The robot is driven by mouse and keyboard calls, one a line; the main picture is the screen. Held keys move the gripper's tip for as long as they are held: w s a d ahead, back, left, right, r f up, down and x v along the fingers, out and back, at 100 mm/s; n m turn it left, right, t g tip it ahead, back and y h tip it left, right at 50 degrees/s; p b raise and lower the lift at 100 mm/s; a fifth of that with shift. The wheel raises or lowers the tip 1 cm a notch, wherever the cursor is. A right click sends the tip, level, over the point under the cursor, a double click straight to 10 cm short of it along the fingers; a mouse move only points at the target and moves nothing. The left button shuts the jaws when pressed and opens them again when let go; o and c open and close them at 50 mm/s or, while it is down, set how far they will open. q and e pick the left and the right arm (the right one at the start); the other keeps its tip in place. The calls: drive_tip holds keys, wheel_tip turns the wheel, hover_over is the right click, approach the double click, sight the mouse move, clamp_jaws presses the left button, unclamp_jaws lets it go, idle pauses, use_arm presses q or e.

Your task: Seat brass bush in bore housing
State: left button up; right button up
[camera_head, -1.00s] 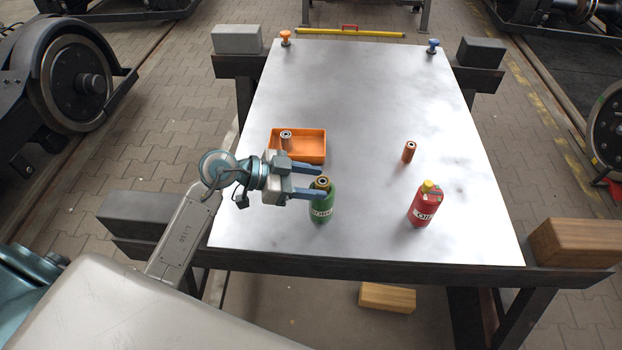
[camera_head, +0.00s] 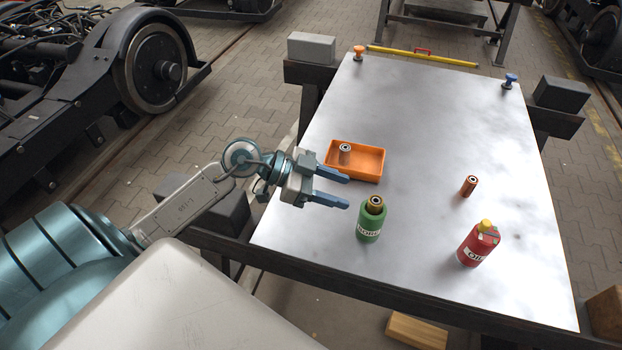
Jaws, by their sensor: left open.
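A green cylinder with a white label (camera_head: 369,225), which looks like the bore housing, stands upright near the table's front edge. A brass-coloured ring-ended piece (camera_head: 375,204), probably the brass bush, sits upright in its top; how deep it sits I cannot tell. My left gripper (camera_head: 347,191) is open and empty, its two blue fingers pointing right, just left of and apart from the piece in the picture. A copper-coloured hollow cylinder (camera_head: 469,186) stands on the table to the right. A greyer hollow cylinder (camera_head: 345,155) stands in the orange tray. My right gripper is not in view.
The orange tray (camera_head: 367,176) lies just behind my left gripper. A red oil can with yellow cap (camera_head: 478,246) stands at the front right. Orange (camera_head: 358,52) and blue (camera_head: 510,80) knobs and a yellow bar (camera_head: 425,57) are at the back. The metal table's (camera_head: 430,120) middle is clear.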

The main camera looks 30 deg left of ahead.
use_arm(q)
drive_tip(key=v, duration=0.5)
drive_tip(key=shift+a+r, duration=0.1)
drive_tip(key=shift+a, duration=0.05)
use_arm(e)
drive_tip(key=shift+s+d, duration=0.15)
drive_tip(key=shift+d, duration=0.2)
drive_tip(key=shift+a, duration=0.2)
